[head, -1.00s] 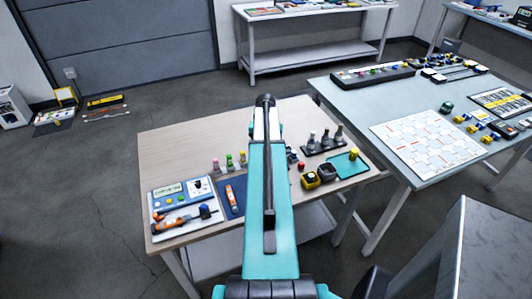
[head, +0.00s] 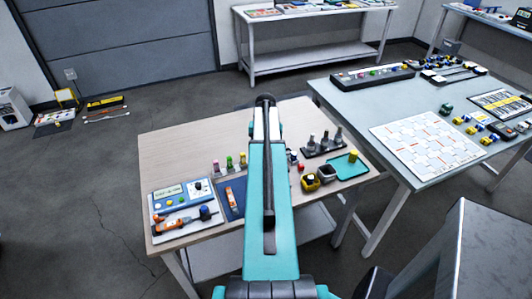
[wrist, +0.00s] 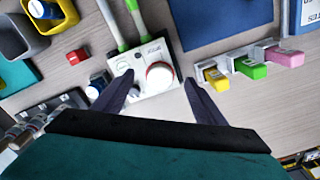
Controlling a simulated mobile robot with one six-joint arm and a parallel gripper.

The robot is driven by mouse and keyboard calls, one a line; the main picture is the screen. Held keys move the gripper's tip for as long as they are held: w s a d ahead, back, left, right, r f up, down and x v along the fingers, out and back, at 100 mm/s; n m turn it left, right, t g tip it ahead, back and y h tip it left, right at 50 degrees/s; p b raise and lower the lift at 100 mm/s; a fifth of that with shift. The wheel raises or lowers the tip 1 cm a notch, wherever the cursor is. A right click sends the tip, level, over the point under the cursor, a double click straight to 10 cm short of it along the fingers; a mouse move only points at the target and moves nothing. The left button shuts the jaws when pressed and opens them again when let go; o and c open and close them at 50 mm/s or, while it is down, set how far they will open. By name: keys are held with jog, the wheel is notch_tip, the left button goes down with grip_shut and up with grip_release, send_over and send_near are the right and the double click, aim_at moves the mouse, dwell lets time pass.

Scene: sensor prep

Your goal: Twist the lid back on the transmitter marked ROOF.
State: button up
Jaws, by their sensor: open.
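In the wrist view my gripper (wrist: 160,100) is open, with its two dark fingers apart. A white block (wrist: 142,62) with small dark print and a round dial-like mark lies ahead of and between them. On it sits a round white part with a red rim (wrist: 160,75); nothing shows it being gripped. A blue-topped piece (wrist: 96,88) is close to the left finger, and a small red piece (wrist: 78,56) lies farther left. Silver cylinders in a dark rack (wrist: 35,118) stand at the left edge; they also show in the head view (head: 324,141). I cannot read ROOF anywhere.
Yellow (wrist: 216,75), green (wrist: 252,69) and pink (wrist: 286,55) labelled pieces stand to the right. A yellow bin (head: 310,182) and teal tray (head: 346,167) are on the wooden table (head: 180,140), whose far left is clear.

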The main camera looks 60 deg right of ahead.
jog(key=shift+r, duration=0.1)
jog(key=shift+r+p, duration=1.65)
jog(key=shift+r, duration=1.3)
